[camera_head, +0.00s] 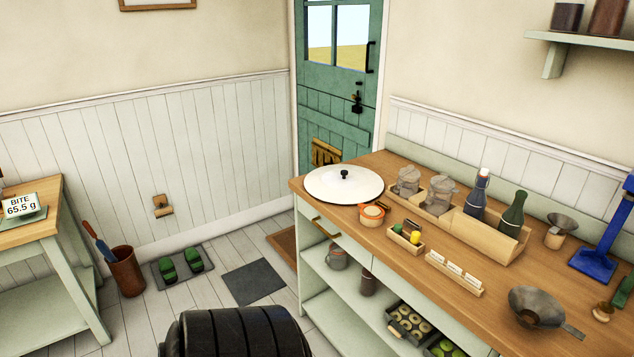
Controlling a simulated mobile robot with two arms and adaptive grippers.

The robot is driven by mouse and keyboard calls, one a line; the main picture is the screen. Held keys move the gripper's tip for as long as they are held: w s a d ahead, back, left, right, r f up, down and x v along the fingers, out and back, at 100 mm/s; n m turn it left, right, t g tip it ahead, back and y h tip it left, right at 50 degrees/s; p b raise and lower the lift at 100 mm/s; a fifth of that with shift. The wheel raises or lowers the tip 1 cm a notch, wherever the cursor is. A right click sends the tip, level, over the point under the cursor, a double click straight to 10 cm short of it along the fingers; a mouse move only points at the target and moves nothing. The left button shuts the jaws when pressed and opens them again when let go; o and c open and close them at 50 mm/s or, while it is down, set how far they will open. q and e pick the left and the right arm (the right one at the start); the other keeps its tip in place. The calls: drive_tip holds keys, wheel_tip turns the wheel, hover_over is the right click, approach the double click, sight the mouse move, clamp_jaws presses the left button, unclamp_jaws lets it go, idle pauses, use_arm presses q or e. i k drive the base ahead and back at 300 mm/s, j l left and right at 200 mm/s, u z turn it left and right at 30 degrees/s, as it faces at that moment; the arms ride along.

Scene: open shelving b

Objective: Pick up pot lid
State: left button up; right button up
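The pot lid (344,185) is a wide white disc with a small black knob on top. It lies on the wooden counter (404,225), at the end of the counter near the green door. It seems to lie flat, knob up. Neither of my grippers shows in the head view, so their state and distance from the lid cannot be seen.
Near the lid stand a small orange-rimmed pot (372,215), glass jars (408,181) and a wooden rack (489,239) with dark bottles. A black ribbed barrel-like thing (238,334) is at the bottom. Open floor lies left of the counter.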

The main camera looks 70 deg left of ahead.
sight(335, 184)
drive_tip(key=u, duration=2.05)
drive_tip(key=z, duration=2.7)
drive_tip(key=k+j, duration=0.1)
drive_tip(key=j, duration=0.3)
drive_tip(key=k+j, duration=0.15)
drive_tip(key=j, duration=0.3)
drive_tip(key=k+j, duration=0.1)
drive_tip(key=j, duration=0.3)
drive_tip(key=k+j, duration=0.15)
drive_tip(key=j, duration=0.25)
drive_tip(key=k+j, duration=0.1)
drive_tip(key=j, duration=0.35)
drive_tip(key=k+j, duration=0.15)
drive_tip(key=j, duration=0.25)
